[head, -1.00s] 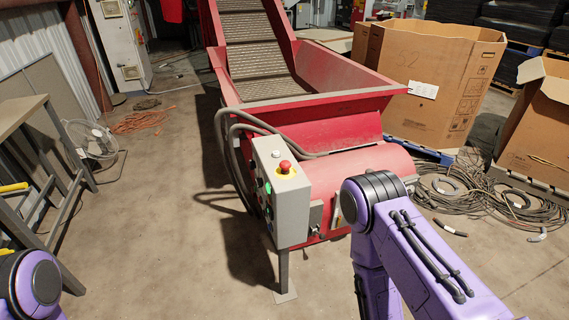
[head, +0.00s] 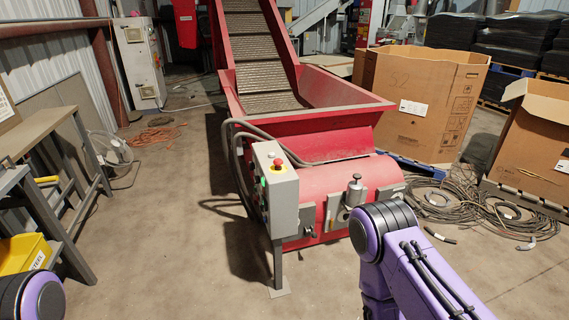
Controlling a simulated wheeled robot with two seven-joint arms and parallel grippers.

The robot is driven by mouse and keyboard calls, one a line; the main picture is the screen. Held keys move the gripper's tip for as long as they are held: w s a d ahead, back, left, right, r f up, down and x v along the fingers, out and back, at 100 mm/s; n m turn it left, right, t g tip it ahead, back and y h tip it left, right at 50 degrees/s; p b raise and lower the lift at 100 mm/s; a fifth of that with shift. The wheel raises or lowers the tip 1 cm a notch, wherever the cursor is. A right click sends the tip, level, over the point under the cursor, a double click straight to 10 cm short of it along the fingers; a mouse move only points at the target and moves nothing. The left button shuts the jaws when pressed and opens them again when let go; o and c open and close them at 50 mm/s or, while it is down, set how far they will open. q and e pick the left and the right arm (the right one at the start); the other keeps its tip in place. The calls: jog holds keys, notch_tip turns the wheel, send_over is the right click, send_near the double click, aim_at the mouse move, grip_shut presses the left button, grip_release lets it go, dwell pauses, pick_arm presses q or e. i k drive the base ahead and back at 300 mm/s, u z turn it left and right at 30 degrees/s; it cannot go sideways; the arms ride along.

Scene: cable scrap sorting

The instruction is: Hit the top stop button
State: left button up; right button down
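The red stop button (head: 279,165) sits on a yellow base on top of the grey control box (head: 284,203). The box stands on a post in front of the red conveyor. A green button (head: 263,182) and other controls show on the box's left face, seen at a steep angle. My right arm comes in at the lower right, with its elbow right of the box and apart from it. Only a purple joint of my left arm shows at the bottom left corner. Neither gripper is in view.
The red conveyor hopper (head: 320,120) stands behind the box. A large cardboard box (head: 425,105) and coiled cables (head: 450,205) lie to the right. A workbench (head: 45,190) and a yellow bin (head: 25,254) are at the left. The floor left of the control box is clear.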

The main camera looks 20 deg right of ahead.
aim_at(279, 162)
jog(key=z, duration=0.5)
jog(key=i, duration=1.15)
jog(key=u, duration=0.45)
